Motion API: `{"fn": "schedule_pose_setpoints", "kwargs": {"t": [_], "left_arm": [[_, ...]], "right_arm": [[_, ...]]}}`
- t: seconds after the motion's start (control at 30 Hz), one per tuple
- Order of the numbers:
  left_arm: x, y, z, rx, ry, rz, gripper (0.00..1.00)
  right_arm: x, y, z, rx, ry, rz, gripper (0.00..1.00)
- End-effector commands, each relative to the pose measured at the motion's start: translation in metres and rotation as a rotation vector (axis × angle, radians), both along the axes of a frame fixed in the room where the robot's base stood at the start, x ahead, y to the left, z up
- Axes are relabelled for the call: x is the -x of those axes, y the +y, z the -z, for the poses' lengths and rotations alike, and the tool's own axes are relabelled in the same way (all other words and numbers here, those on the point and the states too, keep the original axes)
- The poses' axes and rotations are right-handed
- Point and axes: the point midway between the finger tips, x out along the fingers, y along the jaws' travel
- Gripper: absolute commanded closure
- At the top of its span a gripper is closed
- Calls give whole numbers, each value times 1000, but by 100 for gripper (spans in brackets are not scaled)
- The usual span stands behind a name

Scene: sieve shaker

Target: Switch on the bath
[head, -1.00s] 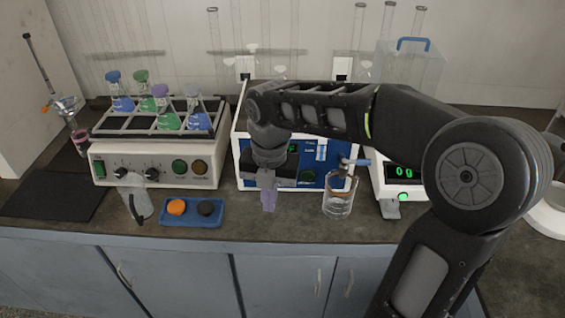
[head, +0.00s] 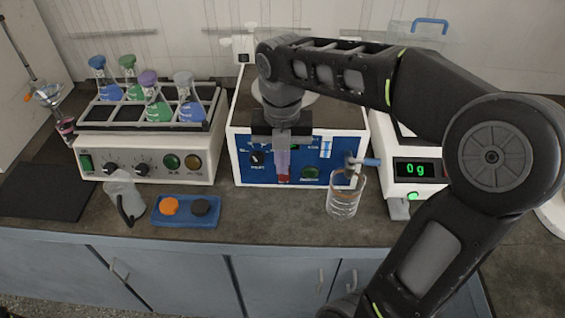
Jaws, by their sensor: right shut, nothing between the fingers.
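The bath (head: 240,140) is a white box with a blue front panel, at the middle of the bench in the head view. Its panel has a black knob (head: 257,159), a green oval part (head: 310,172) and a tap at the right. My right gripper (head: 283,172) is shut and empty, pointing down in front of the panel's middle. A small red part (head: 283,179) shows at its fingertips; I cannot tell whether they touch it. The gripper body hides the panel area behind it. My left gripper is out of view.
A shaker (head: 150,143) with several flasks stands at left. A glass beaker (head: 344,196) sits under the tap. A balance (head: 415,169) reading "0g" is at right.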

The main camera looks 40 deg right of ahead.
Motion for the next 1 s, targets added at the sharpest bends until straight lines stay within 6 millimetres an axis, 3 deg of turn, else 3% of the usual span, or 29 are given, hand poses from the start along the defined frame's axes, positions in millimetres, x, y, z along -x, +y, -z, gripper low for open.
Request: {"fn": "schedule_pose_setpoints", "kwargs": {"t": [0.17,0.5,0.7,1.0], "left_arm": [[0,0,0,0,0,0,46],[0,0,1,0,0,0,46],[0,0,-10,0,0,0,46],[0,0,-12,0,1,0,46]], "right_arm": [[0,0,25,-1,4,1,100],[0,-1,93,-1,6,1,100],[-24,-18,79,-1,1,2,100],[-32,-24,76,-1,1,1,100]]}}
